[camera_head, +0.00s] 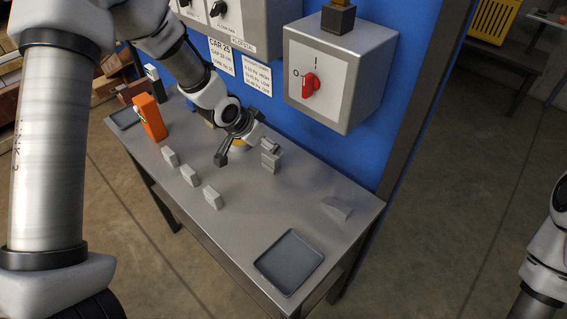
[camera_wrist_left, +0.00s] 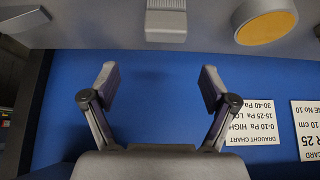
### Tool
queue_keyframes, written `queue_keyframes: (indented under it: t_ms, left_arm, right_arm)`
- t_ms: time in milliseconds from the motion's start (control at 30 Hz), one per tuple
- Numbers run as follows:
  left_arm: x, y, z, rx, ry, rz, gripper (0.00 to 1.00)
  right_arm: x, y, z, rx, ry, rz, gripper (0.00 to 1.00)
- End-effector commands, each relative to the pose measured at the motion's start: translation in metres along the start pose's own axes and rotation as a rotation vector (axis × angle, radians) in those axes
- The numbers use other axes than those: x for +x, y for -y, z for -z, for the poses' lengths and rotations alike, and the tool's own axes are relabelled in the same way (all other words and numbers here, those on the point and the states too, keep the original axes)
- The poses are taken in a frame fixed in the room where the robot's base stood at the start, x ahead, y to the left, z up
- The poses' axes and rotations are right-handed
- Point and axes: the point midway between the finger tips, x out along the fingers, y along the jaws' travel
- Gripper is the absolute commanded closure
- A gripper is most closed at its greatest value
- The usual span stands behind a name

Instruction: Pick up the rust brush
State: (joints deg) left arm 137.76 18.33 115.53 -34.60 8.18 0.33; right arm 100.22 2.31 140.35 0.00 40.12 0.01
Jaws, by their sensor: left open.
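No thing shows plainly as a rust brush. A pale grey block (camera_head: 270,160) with a ribbed face stands near the back of the table, and I cannot tell whether it is the brush. It also shows in the left wrist view (camera_wrist_left: 166,20), at the top, between the finger lines and beyond the tips. My left gripper (camera_head: 245,143) is open and empty, close to that block in the head view. The left wrist view shows its two fingers (camera_wrist_left: 158,78) wide apart with nothing between them. My right gripper is out of view; only part of my right arm shows.
A yellow-topped round thing (camera_wrist_left: 266,27) stands beside the block. Three small grey blocks (camera_head: 190,175) line the table's front. An orange box (camera_head: 150,117) stands left, a grey tray (camera_head: 290,262) lies right, and a wedge (camera_head: 337,208) behind it. A switch box (camera_head: 341,75) overhangs the back.

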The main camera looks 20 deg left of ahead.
Motion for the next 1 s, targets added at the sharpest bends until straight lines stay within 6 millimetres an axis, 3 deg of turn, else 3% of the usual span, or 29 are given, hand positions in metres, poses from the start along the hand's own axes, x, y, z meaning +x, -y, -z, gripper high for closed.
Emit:
queue_keyframes:
  t_ms: [33, 167, 467, 700, 933, 1000]
  left_arm:
    - [0.013, 0.000, -0.008, 0.000, 0.000, 0.000, 0.15]
    - [0.023, 0.000, -0.015, 0.000, 0.000, 0.000, 0.15]
    - [0.057, 0.003, -0.016, -0.001, 0.003, -0.001, 0.15]
    - [0.096, 0.008, -0.020, 0.001, 0.003, 0.001, 0.15]
    - [0.099, 0.008, -0.020, 0.000, 0.001, 0.002, 0.15]
    - [0.099, 0.008, -0.020, 0.000, 0.001, 0.002, 0.39]
  right_arm:
    - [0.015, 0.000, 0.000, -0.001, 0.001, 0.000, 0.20]
    - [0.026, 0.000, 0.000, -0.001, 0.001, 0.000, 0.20]
    - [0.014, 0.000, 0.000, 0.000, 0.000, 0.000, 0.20]
    - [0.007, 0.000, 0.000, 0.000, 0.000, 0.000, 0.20]
    - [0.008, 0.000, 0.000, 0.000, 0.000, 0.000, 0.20]
    - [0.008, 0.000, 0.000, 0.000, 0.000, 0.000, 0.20]
